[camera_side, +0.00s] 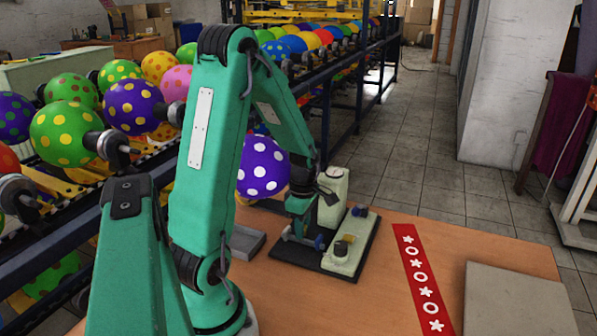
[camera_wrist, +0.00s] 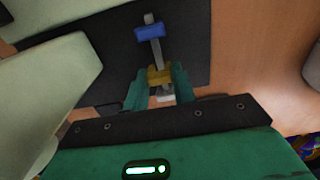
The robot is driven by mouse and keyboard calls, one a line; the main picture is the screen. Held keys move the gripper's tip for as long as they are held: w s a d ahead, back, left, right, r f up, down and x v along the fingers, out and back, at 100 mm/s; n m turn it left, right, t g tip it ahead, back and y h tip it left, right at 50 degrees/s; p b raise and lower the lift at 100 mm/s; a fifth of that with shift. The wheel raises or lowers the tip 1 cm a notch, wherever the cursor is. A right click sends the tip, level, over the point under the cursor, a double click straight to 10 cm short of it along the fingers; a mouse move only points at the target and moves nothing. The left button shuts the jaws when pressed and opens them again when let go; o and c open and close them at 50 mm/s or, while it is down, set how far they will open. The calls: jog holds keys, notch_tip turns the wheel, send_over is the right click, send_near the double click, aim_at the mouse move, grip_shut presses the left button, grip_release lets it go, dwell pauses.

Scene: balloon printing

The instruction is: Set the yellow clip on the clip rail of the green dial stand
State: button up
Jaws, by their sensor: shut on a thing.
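In the wrist view the yellow clip (camera_wrist: 159,74) is between the two teal fingers of my gripper (camera_wrist: 160,88), which is shut on it. The clip overlaps the grey clip rail (camera_wrist: 155,51); I cannot tell whether it is seated or just above. A blue clip (camera_wrist: 149,33) is farther along that rail. In the side view my gripper (camera_side: 294,232) is low over the near left part of the black base of the green dial stand (camera_side: 352,249). The yellow clip is not clear there. The blue clip (camera_side: 319,243) shows right of my gripper.
A tall pale green block (camera_side: 334,192) stands behind my gripper. A grey tray (camera_side: 246,242) is left of the stand. A red patterned strip (camera_side: 421,278) and a grey board (camera_side: 515,300) lie to the right. Dotted balloons (camera_side: 263,167) line the rack at left.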

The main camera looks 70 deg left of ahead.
jog(key=shift+f, duration=1)
dwell(1.2)
jog(key=o, duration=0.9)
jog(key=shift+o, duration=0.2)
jog(key=shift+r, duration=0.1)
jog(key=shift+r, duration=3.8)
